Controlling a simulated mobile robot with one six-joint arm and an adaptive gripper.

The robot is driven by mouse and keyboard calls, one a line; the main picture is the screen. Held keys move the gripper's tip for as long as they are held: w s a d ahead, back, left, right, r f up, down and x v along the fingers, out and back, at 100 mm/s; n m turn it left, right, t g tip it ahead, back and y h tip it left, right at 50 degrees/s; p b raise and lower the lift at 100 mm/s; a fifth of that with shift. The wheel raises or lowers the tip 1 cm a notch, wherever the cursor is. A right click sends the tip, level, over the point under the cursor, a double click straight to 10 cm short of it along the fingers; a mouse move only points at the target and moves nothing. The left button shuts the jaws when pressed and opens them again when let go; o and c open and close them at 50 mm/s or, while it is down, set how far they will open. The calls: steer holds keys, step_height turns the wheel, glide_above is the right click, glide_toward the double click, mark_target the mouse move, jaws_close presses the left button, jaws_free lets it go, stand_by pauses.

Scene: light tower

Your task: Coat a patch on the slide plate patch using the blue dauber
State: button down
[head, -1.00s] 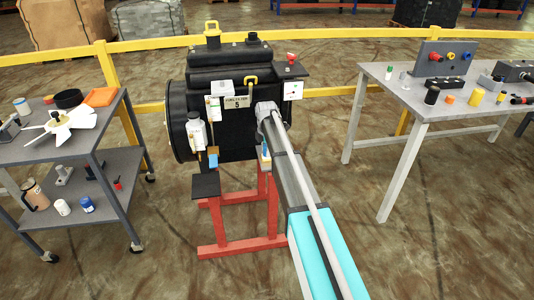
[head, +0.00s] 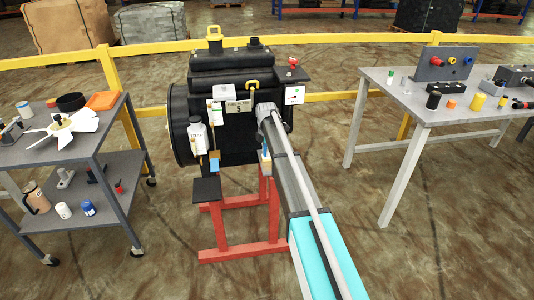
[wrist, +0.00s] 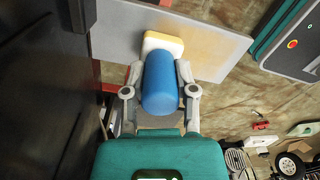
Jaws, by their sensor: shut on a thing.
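The blue dauber (wrist: 161,82) has a blue round handle and a cream pad (wrist: 163,43). My gripper (wrist: 159,92) is shut on the handle, one finger on each side. In the wrist view the pad lies over a grey plate (wrist: 210,45), which has a paler, brownish area towards its right end. I cannot tell whether the pad touches the plate. In the head view the dauber (head: 266,155) shows beside my arm, pad downward, in front of the black machine (head: 235,135). My gripper's fingers and most of the plate are hidden behind my arm there.
The machine stands on a red frame (head: 240,248), with a small black shelf (head: 206,189) at its lower left. A cart (head: 95,160) with a fan stands left. A grey table (head: 450,105) with parts stands right. A yellow rail (head: 330,41) runs behind. Floor between is clear.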

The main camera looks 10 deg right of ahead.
steer(key=shift+w, duration=0.75)
steer(key=shift+s, duration=0.1)
steer(key=shift+s, duration=1.6)
steer(key=shift+s, duration=1.65)
steer(key=shift+s, duration=1.65)
